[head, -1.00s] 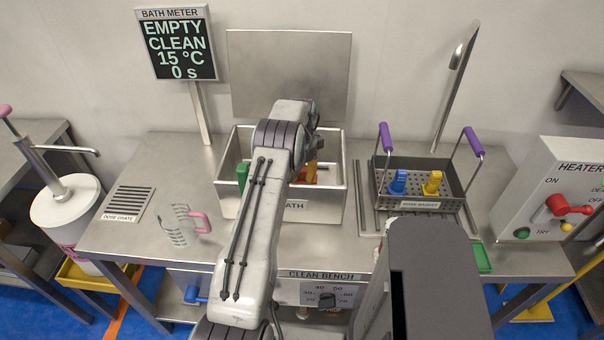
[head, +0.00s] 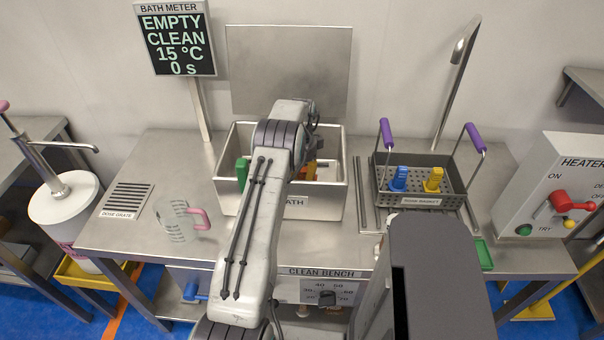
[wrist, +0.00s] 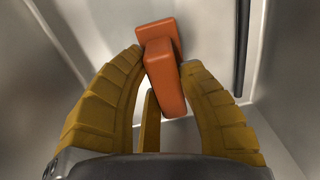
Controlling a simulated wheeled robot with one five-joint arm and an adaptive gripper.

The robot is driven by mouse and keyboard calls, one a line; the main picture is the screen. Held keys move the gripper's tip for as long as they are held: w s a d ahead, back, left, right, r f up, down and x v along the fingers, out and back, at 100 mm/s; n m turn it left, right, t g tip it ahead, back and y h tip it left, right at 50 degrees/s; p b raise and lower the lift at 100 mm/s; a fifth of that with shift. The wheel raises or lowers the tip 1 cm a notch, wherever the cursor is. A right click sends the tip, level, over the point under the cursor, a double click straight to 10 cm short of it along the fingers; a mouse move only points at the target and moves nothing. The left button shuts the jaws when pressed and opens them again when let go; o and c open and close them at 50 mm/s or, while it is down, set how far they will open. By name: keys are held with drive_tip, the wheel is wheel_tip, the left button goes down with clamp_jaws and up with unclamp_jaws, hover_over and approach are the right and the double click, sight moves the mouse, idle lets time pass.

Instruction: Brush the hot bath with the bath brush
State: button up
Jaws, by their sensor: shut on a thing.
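The bath (head: 300,207) is an open steel tank labelled BATH on the bench. The meter above reads EMPTY, CLEAN, 15 °C, 0 s. My gripper (wrist: 163,95) is down inside the bath, its yellow fingers closed around an orange block-shaped piece (wrist: 168,80) with a crosswise end. The orange piece (head: 308,172) shows partly in the head view, behind my arm. No bristles show, so I cannot tell if it is the bath brush. A green piece (head: 242,172) stands at the bath's left side, partly hidden by my arm.
A perforated basket (head: 420,201) with purple handles holds a blue piece (head: 399,178) and a yellow piece (head: 433,180) on the right. A clear jug (head: 178,222) stands left of the bath. A heater box (head: 560,190) and a tap (head: 464,50) stand at right.

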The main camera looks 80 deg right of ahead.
drive_tip(key=shift+w, duration=0.2)
drive_tip(key=shift+w+a+r+b, duration=0.15)
drive_tip(key=shift+w+b, duration=0.2)
drive_tip(key=shift+w, duration=1.3)
drive_tip(key=shift+w+a+f+b, duration=0.15)
drive_tip(key=shift+w+b, duration=0.1)
drive_tip(key=shift+w, duration=1)
drive_tip(key=shift+w+a+f+b, duration=0.1)
drive_tip(key=shift+w+b, duration=0.1)
drive_tip(key=shift+w, duration=2.1)
drive_tip(key=shift+r, duration=0.1)
drive_tip(key=shift+s, duration=0.1)
drive_tip(key=shift+s+d+b, duration=0.15)
drive_tip(key=shift+s+b, duration=0.2)
drive_tip(key=shift+s, duration=3.3)
